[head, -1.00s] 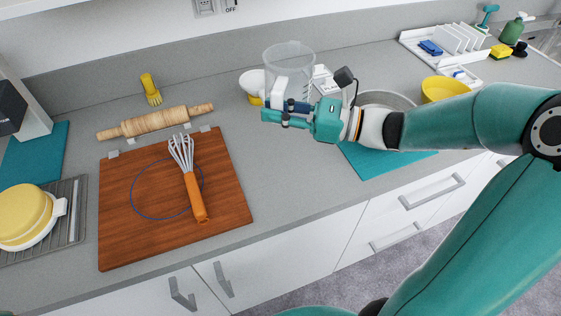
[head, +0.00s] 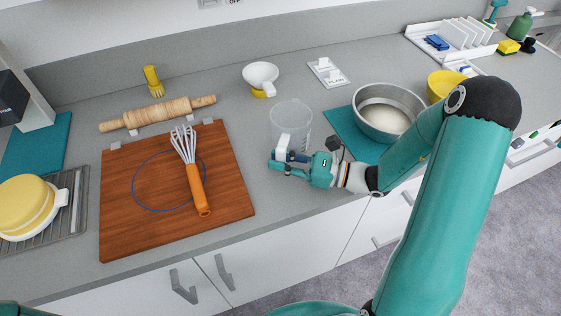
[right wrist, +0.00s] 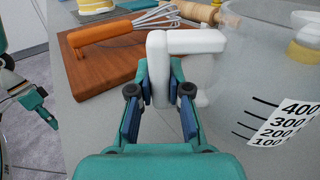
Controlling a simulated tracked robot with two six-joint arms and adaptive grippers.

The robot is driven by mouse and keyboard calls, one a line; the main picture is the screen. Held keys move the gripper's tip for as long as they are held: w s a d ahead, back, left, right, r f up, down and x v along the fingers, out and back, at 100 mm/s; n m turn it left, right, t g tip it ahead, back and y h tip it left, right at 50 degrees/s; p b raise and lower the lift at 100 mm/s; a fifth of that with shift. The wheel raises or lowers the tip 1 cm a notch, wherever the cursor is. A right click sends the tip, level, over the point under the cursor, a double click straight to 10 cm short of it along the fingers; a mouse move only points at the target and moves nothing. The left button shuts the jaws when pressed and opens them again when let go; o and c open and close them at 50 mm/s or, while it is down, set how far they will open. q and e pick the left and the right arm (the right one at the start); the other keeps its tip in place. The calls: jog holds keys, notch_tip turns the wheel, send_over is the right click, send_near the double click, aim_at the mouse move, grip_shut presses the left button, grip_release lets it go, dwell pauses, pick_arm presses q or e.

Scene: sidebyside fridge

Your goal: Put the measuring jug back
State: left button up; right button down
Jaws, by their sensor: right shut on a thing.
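The clear measuring jug (head: 291,117) is upright over the grey counter, right of the cutting board. My right gripper (head: 281,164) is shut on its white handle (head: 282,146). In the right wrist view the handle (right wrist: 187,42) sits between both fingers (right wrist: 160,100), and the jug wall (right wrist: 240,75) with its black scale fills the right side. Whether the jug's base touches the counter I cannot tell. My left gripper (right wrist: 38,105) shows at the left edge of the right wrist view, too small to tell its jaws.
A wooden board (head: 130,225) with a whisk (head: 198,190) lies to the left. A steel bowl (head: 419,106) stands on a teal mat (head: 345,125) to the right. A white funnel-like cup (head: 260,74) and a white label plate (head: 328,72) lie behind the jug.

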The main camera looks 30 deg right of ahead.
jog(key=shift+f, duration=0.25)
jog(key=shift+f, duration=0.15)
jog(key=c, duration=1.1)
grip_release()
